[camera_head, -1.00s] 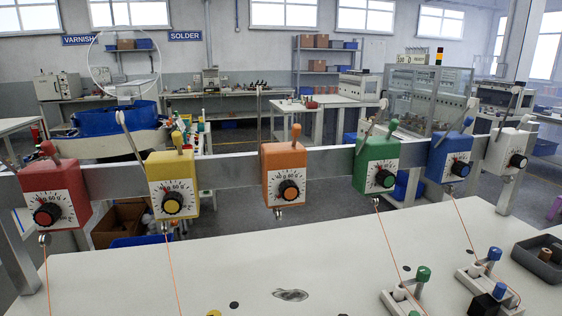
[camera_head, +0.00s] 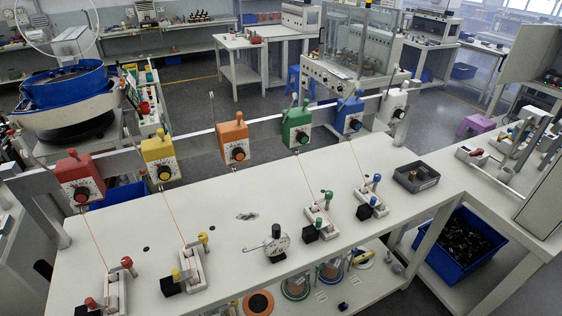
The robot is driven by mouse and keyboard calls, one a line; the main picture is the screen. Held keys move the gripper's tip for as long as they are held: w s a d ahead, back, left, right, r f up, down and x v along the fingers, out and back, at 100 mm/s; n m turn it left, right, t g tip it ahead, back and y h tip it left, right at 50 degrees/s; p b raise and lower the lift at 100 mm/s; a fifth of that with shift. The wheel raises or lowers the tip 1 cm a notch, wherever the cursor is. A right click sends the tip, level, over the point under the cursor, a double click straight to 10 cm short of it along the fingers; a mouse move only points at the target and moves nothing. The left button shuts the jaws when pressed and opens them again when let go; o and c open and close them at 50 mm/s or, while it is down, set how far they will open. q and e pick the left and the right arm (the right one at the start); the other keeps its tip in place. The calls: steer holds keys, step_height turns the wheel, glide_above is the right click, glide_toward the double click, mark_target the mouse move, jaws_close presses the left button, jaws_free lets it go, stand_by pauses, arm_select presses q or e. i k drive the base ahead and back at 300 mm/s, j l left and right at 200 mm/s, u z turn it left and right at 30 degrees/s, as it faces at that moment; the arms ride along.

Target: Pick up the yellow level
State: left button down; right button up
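I cannot tell for certain which thing is the yellow level. A yellow dial box (camera_head: 161,158) with a yellow lever on top hangs on the grey rail, second from the left. A cord runs from it down to a small white fixture (camera_head: 192,270) with yellow knobs on the bench. A partly yellow object (camera_head: 363,259) also lies on the lower shelf under the bench edge, too small to make out. Neither of my grippers is in view.
Red, orange, green, blue and white dial boxes share the rail. Several fixtures and a round gauge (camera_head: 276,243) stand along the front of the white bench (camera_head: 150,225). A grey tray (camera_head: 416,177) sits at the right. A blue bin (camera_head: 462,250) with dark parts stands below.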

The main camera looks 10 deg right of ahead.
mark_target(363, 258)
steer(key=i+l+z, duration=0.1)
steer(key=l+z, duration=0.25)
steer(key=i+l+z, duration=0.1)
steer(key=l+z, duration=0.25)
steer(key=i+l+z, duration=0.1)
steer(key=z, duration=0.25)
steer(key=i, duration=0.1)
